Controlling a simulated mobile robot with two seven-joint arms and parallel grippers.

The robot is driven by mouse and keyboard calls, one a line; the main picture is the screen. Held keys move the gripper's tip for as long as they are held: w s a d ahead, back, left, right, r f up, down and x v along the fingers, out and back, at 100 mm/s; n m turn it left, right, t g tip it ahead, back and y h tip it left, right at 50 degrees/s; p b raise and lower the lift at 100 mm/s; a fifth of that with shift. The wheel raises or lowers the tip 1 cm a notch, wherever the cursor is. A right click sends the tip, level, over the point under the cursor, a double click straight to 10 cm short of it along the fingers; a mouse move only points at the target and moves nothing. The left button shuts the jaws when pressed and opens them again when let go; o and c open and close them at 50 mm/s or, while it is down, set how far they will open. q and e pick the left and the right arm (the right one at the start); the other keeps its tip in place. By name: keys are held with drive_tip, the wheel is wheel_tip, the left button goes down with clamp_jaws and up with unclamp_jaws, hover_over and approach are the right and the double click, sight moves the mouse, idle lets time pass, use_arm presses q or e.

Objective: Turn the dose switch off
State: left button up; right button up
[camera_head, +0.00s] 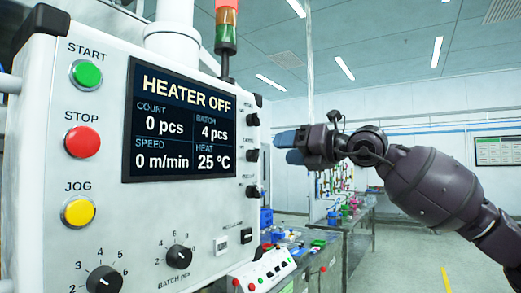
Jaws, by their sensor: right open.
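A white control panel (50,200) fills the left of the view. Three small black switches run down its right edge: a top one (253,119), a middle one (252,155) and a bottom one (252,191). Their labels are too small to read for certain, so I cannot tell which is the dose switch or how each is set. My right gripper (289,147) is open and empty, its blue fingertips pointing left at about the height of the middle switch. It appears apart from the panel. My left gripper is out of view.
The panel's display (180,122) reads "HEATER OFF", 4 pcs and 25 °C. Green (87,74), red (82,142) and yellow (78,211) buttons and two black knobs are on its face. A small button box (262,275) stands below right. Open floor lies at the right.

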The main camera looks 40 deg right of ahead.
sight(260, 150)
drive_tip(key=p+x, duration=0.1)
drive_tip(key=x, duration=0.6)
drive_tip(key=shift+w+a+p, duration=0.15)
drive_tip(key=shift+w+p, duration=0.2)
drive_tip(key=shift+p, duration=0.05)
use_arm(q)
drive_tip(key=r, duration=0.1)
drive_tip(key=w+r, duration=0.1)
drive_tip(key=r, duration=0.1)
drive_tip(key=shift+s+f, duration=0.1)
use_arm(e)
drive_tip(key=shift+c, duration=0.6)
drive_tip(key=c, duration=0.8)
